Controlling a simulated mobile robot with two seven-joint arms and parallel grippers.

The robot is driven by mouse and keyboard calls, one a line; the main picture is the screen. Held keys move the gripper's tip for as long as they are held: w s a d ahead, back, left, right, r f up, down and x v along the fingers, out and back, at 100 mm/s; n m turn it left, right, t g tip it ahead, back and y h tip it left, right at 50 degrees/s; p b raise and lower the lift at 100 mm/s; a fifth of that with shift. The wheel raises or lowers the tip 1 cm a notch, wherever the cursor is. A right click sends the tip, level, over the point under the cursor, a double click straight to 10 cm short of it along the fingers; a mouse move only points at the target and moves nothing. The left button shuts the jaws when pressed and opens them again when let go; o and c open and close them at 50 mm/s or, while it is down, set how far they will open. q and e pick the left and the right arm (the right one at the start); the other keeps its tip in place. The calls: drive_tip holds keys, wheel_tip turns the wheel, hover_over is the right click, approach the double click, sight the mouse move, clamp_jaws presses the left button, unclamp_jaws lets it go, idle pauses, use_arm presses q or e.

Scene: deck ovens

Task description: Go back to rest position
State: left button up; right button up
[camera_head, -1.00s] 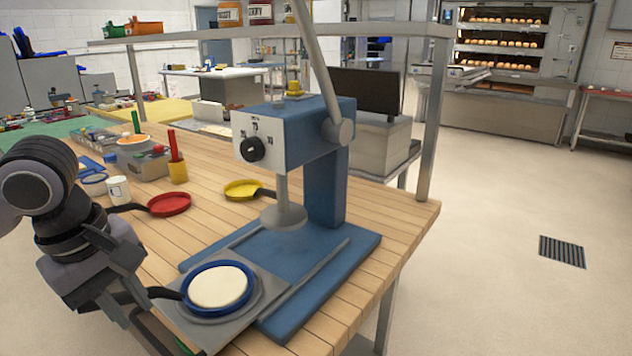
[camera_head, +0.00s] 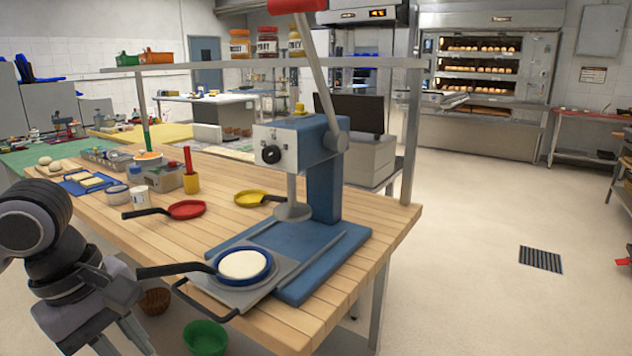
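My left gripper (camera_head: 122,340) is at the lower left, in front of the wooden table (camera_head: 150,238). Its fingers point down and the lower part is cut off by the frame, so I cannot tell whether it is open or shut. It is apart from the blue-rimmed pan (camera_head: 268,262), whose dark handle points left toward it. The pan holds a pale round of dough (camera_head: 243,264) and sits on the grey sliding plate (camera_head: 233,296) of the blue press (camera_head: 322,190). My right gripper is not in view.
A red pan (camera_head: 187,209) and a yellow pan (camera_head: 250,198) lie behind the press plate. A green bowl (camera_head: 205,338) and a brown basket (camera_head: 155,301) are below the table's front edge. Open floor (camera_head: 470,230) lies to the right, before the deck oven (camera_head: 490,75).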

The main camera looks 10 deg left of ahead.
use_arm(q)
drive_tip(key=d+r+n+g+h+p, duration=0.1)
drive_tip(key=d+r+n+h, duration=0.1)
drive_tip(key=d+n+h, duration=0.6)
drive_tip(key=d+r+n+h+p, duration=0.15)
drive_tip(key=d+n+h, duration=0.25)
drive_tip(key=d+h, duration=0.65)
drive_tip(key=w+a+f+n+t+y, duration=0.2)
drive_tip(key=w+f+n+t+y, duration=0.15)
drive_tip(key=n+t, duration=0.65)
drive_tip(key=w+a+f+n+t+y, duration=0.2)
drive_tip(key=w+f+n+t+y, duration=0.3)
drive_tip(key=n, duration=0.9)
drive_tip(key=s+a+f+n+t+y+p, duration=0.1)
drive_tip(key=a+f+n+y, duration=0.3)
drive_tip(key=f+n, duration=0.55)
drive_tip(key=s+a+f+n+g+y+p, duration=0.1)
drive_tip(key=s+f+n+g+y, duration=0.4)
drive_tip(key=s+f+n, duration=0.5)
wheel_tip(320, 180, down, 5)
drive_tip(key=shift+s+a+r+g+y, duration=0.15)
drive_tip(key=shift+s+a+g+y, duration=0.2)
drive_tip(key=shift+s+g, duration=0.45)
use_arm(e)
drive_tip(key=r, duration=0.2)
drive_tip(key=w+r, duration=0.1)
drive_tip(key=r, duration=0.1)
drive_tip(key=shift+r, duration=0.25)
